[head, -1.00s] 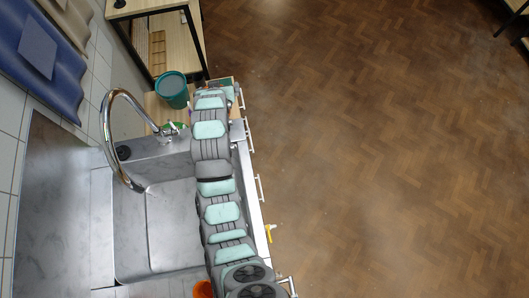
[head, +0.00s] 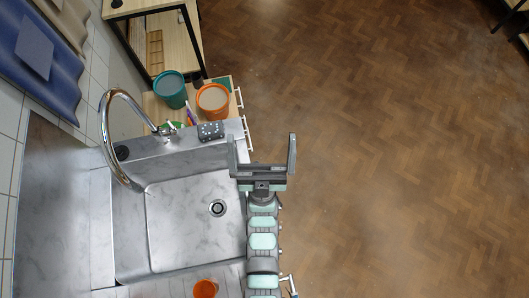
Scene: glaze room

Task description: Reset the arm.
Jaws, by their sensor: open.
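My gripper (head: 262,152) is in the head view, over the right front edge of the sink unit, with its fingers pointing up the picture. Its two fingers stand wide apart with nothing between them. The right finger is over the floor and the left one is near the counter edge. My arm runs from the gripper down to the bottom of the picture.
A metal sink (head: 190,225) with a curved tap (head: 105,125) lies left of my gripper. A teal bucket (head: 171,92), an orange bucket (head: 213,101) and a dark dotted block (head: 210,131) are behind it. An orange cup (head: 205,289) is at the bottom. The floor (head: 400,150) at right is clear.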

